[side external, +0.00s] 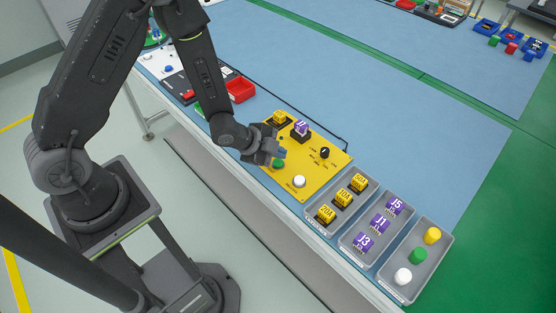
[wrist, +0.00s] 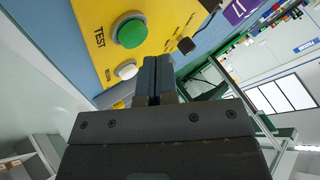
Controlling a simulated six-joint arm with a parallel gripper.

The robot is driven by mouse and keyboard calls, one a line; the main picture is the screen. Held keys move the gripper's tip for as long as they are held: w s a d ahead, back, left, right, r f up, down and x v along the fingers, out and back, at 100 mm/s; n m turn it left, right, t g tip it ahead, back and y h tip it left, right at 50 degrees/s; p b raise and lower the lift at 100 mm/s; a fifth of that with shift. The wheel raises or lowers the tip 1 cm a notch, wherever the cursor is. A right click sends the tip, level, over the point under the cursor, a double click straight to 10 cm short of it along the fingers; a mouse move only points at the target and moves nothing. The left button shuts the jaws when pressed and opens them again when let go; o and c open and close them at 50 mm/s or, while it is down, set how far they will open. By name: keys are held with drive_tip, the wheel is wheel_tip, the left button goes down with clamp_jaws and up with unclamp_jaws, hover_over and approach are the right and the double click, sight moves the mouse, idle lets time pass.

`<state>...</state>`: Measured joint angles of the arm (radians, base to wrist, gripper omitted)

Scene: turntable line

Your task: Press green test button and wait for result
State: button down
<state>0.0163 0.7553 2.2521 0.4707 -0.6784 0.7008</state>
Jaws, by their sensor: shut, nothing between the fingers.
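The yellow test panel (side external: 318,174) lies on the blue table. Its green test button (side external: 278,164) sits near the front left edge, and it also shows in the wrist view (wrist: 131,32) beside the word TEST. A white round button or lamp (side external: 299,181) is next to it, also in the wrist view (wrist: 125,71). My gripper (side external: 283,152) is shut and empty, low over the panel close beside the green button. In the wrist view its fingertips (wrist: 157,62) are apart from the green button, which looks unpressed. Their exact height over the panel is hard to tell.
The panel also carries a black knob (side external: 324,153), a yellow block (side external: 281,117) and a purple block (side external: 300,130). Grey trays hold yellow blocks (side external: 343,197), purple blocks (side external: 379,223) and coloured caps (side external: 418,256). A red bin (side external: 241,90) stands at the left.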

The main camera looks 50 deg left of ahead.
sight(278, 163)
drive_tip(key=shift+f, duration=0.1)
drive_tip(key=shift+f, duration=0.3)
drive_tip(key=shift+f, duration=0.45)
idle(0.7)
idle(0.4)
drive_tip(key=shift+r, duration=0.9)
drive_tip(key=shift+r, duration=2.5)
